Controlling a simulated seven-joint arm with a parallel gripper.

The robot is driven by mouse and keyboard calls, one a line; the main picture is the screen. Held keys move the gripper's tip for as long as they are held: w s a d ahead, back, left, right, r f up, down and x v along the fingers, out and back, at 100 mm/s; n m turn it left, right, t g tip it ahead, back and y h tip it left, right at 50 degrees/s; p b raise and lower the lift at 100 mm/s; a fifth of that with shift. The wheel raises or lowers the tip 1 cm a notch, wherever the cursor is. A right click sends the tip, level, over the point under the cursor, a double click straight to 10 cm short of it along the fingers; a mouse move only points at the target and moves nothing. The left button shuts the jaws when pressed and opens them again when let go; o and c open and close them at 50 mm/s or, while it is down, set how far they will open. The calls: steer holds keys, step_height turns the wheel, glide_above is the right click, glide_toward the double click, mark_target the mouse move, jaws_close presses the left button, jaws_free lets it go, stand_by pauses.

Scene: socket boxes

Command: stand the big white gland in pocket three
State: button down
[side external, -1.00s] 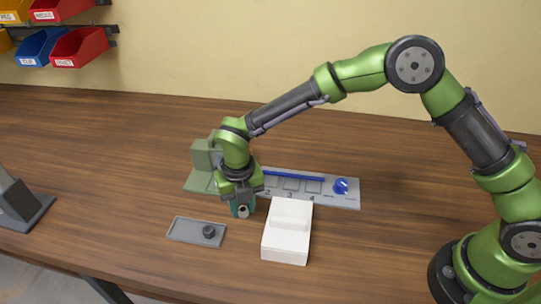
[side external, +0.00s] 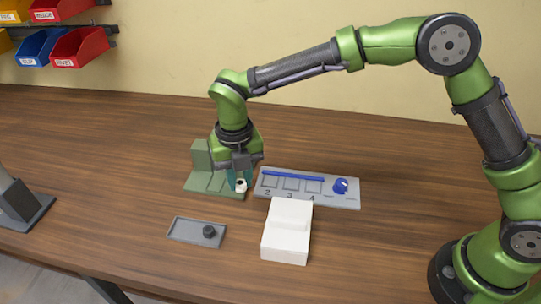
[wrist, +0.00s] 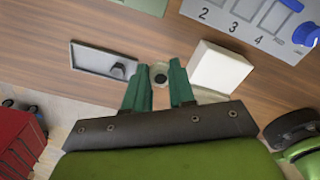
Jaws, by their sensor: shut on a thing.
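My gripper (side external: 239,182) is shut on the big white gland (side external: 240,186), a small white piece with a dark round opening. The gland also shows between the green fingertips in the wrist view (wrist: 159,77). It is held in front of the green fixture, left of the grey pocket board (side external: 348,203). Pocket three (side external: 291,184) is a square recess above the printed 3 and looks empty. In the wrist view the numbers 2, 3 and 4 show on the board (wrist: 243,42) at the upper right.
A white stepped block (side external: 287,240) stands in front of the board. A grey tray (side external: 185,231) with a black round part (side external: 209,231) lies at front left. A green fixture (side external: 203,158) stands behind my gripper. A blue bar (side external: 293,175) and blue knob (side external: 341,186) are on the board.

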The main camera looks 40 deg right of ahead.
steer(key=w+d+r+m, duration=0.1)
steer(key=d+m, duration=0.1)
steer(key=d, duration=0.3)
steer(key=m, duration=2.5)
glide_toward(292, 186)
steer(key=shift+w+f, duration=0.15)
steer(key=shift+w, duration=0.1)
steer(key=m, duration=0.3)
steer(key=shift+s+d+f+m, duration=0.1)
steer(key=shift+s+f+m, duration=0.15)
steer(key=shift+m, duration=0.05)
steer(key=m, duration=0.3)
steer(key=shift+s+f, duration=0.1)
steer(key=shift+f, duration=0.1)
steer(key=shift+m, duration=1.2)
steer(key=shift+f, duration=2.55)
steer(key=shift+f, duration=0.1)
